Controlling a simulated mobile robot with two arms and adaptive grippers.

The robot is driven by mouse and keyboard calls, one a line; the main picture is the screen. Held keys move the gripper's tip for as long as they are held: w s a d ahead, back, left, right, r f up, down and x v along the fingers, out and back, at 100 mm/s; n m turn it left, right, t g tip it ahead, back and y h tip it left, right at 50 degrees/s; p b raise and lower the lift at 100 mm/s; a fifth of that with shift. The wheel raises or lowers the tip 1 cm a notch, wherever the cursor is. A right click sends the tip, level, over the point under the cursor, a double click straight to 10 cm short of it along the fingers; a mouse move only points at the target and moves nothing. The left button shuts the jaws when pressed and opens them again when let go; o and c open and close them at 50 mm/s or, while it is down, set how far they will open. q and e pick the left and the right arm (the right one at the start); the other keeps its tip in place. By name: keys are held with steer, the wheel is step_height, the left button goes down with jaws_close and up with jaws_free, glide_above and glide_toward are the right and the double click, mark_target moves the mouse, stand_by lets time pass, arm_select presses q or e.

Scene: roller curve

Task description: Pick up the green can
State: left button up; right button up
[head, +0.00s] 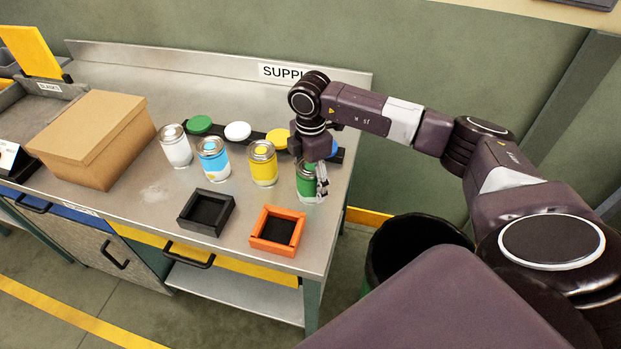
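The green can (306,186) stands upright on the metal table, at the right end of a row of cans. My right gripper (321,184) is at this can, with its fingers pointing down. A finger shows in front of the can's right side, and the gripper body covers part of the can's top. The far finger is hidden, so I cannot tell whether the fingers touch the can or how far they are apart. My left gripper is not in view.
A yellow can (263,164), a blue can (213,160) and a white can (175,147) stand to the left. Coloured lids lie behind. A black tray (189,222) and an orange tray (266,246) lie in front. A cardboard box (93,138) is further left; a black bin (377,265) is beside the table.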

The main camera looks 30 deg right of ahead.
steer(key=c, duration=1.1)
steer(key=shift+r, duration=0.15)
